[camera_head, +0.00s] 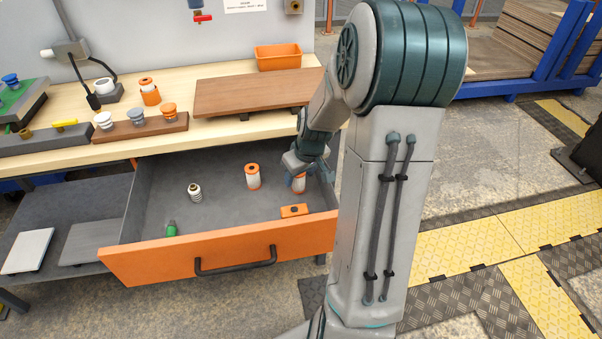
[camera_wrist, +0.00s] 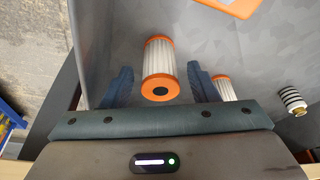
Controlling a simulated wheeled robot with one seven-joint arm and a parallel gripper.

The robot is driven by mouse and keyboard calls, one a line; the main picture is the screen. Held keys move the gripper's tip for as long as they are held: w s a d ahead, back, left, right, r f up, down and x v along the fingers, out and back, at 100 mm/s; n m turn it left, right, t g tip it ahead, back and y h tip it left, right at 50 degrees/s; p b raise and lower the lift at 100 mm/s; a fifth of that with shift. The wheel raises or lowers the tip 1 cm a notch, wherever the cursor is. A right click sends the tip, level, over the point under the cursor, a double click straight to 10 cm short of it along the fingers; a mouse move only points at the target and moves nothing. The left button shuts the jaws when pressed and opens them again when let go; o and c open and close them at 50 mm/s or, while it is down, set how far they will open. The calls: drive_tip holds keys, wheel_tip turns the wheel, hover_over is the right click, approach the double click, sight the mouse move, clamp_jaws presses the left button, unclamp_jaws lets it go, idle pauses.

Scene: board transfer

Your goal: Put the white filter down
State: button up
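A white pleated filter with orange ends (camera_wrist: 160,62) stands in the open drawer, between my gripper's fingers in the wrist view. In the head view it shows at the drawer's right side (camera_head: 299,185), partly covered by my gripper (camera_head: 298,168). My gripper (camera_wrist: 160,76) is open around the filter, with a small gap visible on each side. A second white filter with orange ends (camera_head: 253,177) stands upright further left in the drawer; it also shows right of the fingers in the wrist view (camera_wrist: 224,88).
The grey drawer (camera_head: 220,165) also holds a white-and-black ribbed part (camera_head: 195,192), an orange block (camera_head: 294,210) and a green item (camera_head: 171,230). Its right wall is close to my gripper. On the worktop above are a brown board (camera_head: 250,92), an orange bin (camera_head: 278,57) and a holder with several parts (camera_head: 150,130).

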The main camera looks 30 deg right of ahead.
drive_tip(key=shift+r, duration=0.5)
drive_tip(key=p+v, duration=0.2)
drive_tip(key=v, duration=0.9)
drive_tip(key=s+a+r+m+g, duration=0.1)
drive_tip(key=s+a+r, duration=0.1)
drive_tip(key=s+a, duration=1.3)
drive_tip(key=shift+s+r, duration=0.35)
drive_tip(key=shift+r, duration=0.05)
drive_tip(key=shift+a, duration=0.1)
